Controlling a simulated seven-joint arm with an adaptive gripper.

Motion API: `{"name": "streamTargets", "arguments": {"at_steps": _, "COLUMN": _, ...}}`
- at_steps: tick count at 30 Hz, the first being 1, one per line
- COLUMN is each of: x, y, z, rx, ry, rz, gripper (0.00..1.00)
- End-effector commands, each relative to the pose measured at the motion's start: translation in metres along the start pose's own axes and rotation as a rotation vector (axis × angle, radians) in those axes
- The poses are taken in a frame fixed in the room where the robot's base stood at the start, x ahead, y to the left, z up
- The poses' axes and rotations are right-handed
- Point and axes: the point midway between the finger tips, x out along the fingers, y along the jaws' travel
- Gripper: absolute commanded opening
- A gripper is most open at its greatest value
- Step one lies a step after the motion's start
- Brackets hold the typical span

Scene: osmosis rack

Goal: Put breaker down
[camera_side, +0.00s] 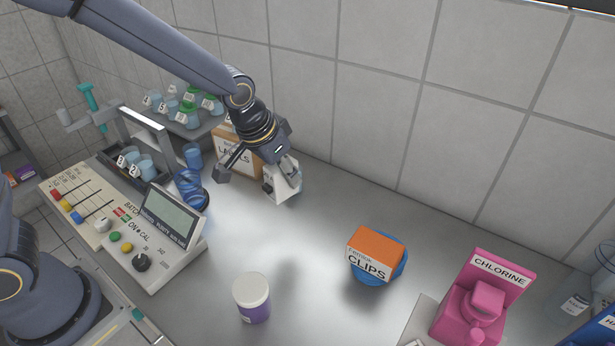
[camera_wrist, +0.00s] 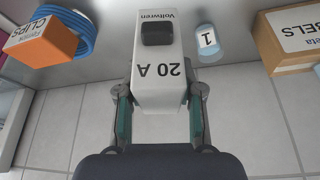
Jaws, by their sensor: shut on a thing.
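The breaker (camera_wrist: 158,72) is a white block with a dark switch, marked "20 A" and "Voltwren". The marking is upside down in the wrist view. My gripper (camera_wrist: 160,105) is shut on it, with one green-grey finger on each side. In the side view, my gripper (camera_side: 266,172) holds the white breaker (camera_side: 287,181) in front of the tiled wall, apparently above the grey worktop (camera_side: 320,225). The finger contact is partly hidden in the side view.
An orange clips box (camera_side: 374,253) rests on a blue coil (camera_side: 393,270) to the right. A labels box (camera_side: 240,156) stands behind my gripper. A purple jar (camera_side: 252,297) stands in front. A control panel (camera_side: 165,235) is at left, a pink chlorine holder (camera_side: 480,305) at right.

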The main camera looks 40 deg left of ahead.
Motion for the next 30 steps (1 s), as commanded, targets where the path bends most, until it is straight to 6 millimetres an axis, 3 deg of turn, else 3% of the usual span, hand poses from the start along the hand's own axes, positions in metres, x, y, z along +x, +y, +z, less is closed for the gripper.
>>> {"name": "streamTargets", "arguments": {"at_steps": 5, "x": 0.001, "y": -0.017, "z": 0.02, "rx": -0.066, "ry": 0.016, "rz": -0.014, "gripper": 0.0}}
{"name": "streamTargets", "arguments": {"at_steps": 12, "x": 0.009, "y": -0.045, "z": 0.078, "rx": -0.185, "ry": 0.009, "rz": -0.07, "gripper": 0.0}}
{"name": "streamTargets", "arguments": {"at_steps": 15, "x": 0.008, "y": -0.047, "z": 0.095, "rx": -0.203, "ry": -0.001, "rz": -0.082, "gripper": 0.0}}
{"name": "streamTargets", "arguments": {"at_steps": 19, "x": 0.014, "y": -0.043, "z": 0.101, "rx": -0.185, "ry": -0.006, "rz": -0.082, "gripper": 0.0}}
{"name": "streamTargets", "arguments": {"at_steps": 30, "x": 0.057, "y": -0.04, "z": 0.119, "rx": -0.181, "ry": -0.009, "rz": -0.078, "gripper": 0.0}}
